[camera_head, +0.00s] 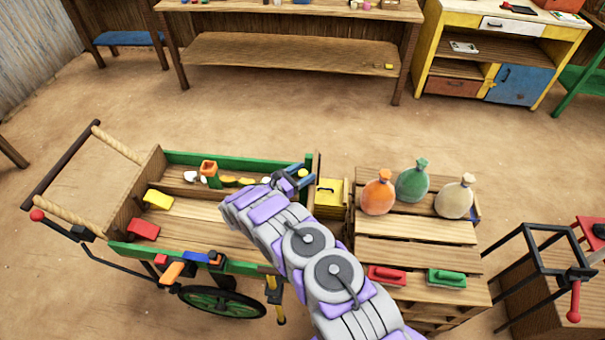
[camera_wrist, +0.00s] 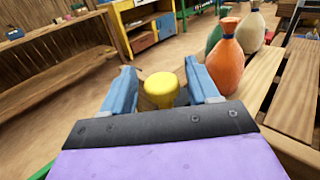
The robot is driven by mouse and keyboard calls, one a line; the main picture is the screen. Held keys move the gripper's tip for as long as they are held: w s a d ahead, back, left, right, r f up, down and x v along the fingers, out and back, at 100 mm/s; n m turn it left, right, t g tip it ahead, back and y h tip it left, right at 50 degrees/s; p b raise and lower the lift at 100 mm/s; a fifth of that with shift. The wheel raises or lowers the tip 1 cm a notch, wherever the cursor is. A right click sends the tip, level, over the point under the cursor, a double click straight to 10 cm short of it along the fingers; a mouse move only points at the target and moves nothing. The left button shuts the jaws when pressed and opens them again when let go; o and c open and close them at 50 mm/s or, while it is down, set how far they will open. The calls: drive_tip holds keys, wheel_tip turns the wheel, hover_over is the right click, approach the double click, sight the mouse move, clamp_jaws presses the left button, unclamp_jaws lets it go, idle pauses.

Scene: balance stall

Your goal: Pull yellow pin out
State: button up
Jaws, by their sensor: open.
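The yellow pin (camera_wrist: 160,88) shows a rounded, knob-like head in the wrist view. My gripper (camera_wrist: 162,80) is open, with one blue finger on each side of the pin head in the picture. Gaps show between the head and the fingers. The pin's lower part is hidden behind the gripper's dark front edge. In the head view, my gripper (camera_head: 290,180) is over the right end of the green-edged wooden cart (camera_head: 190,263). The pin is hard to make out there.
A pallet stack (camera_head: 425,230) right of the cart carries orange (camera_head: 378,195), green (camera_head: 412,182) and cream (camera_head: 454,199) bottle-like bags, plus red and green blocks. A yellow box (camera_head: 331,192) sits between cart and pallets. Open floor lies behind, before a wooden bench (camera_head: 290,60).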

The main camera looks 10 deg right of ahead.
clamp_jaws()
idle(0.5)
